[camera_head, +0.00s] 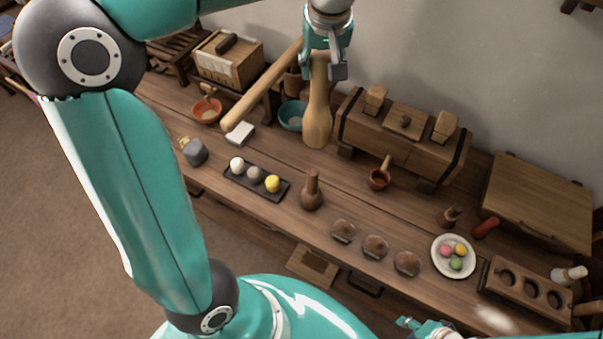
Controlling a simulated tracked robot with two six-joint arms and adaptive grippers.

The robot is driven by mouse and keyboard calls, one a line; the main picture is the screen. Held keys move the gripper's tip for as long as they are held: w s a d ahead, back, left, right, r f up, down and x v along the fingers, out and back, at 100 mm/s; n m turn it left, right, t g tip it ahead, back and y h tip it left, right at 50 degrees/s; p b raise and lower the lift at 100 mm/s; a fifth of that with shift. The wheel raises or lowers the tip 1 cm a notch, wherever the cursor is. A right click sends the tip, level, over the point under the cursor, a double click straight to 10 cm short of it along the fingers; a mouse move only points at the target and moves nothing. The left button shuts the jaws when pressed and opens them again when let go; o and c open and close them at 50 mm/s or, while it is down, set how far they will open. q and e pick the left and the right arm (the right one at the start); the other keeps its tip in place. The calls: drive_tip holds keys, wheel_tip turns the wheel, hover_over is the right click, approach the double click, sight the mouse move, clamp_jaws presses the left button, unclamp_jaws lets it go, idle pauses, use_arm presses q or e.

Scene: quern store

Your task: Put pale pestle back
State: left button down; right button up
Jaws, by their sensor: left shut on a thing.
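The pale pestle (317,118) is a light wooden, club-shaped piece with a narrow neck and wide lower end. It hangs roughly upright at the back middle of the bench. My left gripper (325,66) points down from the top and is shut on its neck. I cannot tell whether its lower end touches the bench. A rack (515,291) with several round holes stands at the far right. My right gripper (424,326) shows only in part at the bottom edge; its jaws cannot be made out.
A long pale rod (260,90) slants beside the pestle. A teal bowl (291,116), white block (240,133), dark bottle-shaped piece (312,190) and small red-brown bowl (380,179) stand nearby. A wooden chest (400,145) is to the right. A plate (440,266) holds coloured balls.

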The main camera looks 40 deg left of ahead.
sight(319, 134)
use_arm(q)
drive_tip(key=shift+w+f, duration=0.2)
wheel_tip(319, 134, down, 20)
drive_tip(key=shift+w+d+r, duration=0.1)
drive_tip(key=shift+r, duration=0.15)
idle(0.4)
drive_tip(key=c, duration=0.6)
unclamp_jaws()
drive_tip(key=shift+o, duration=0.2)
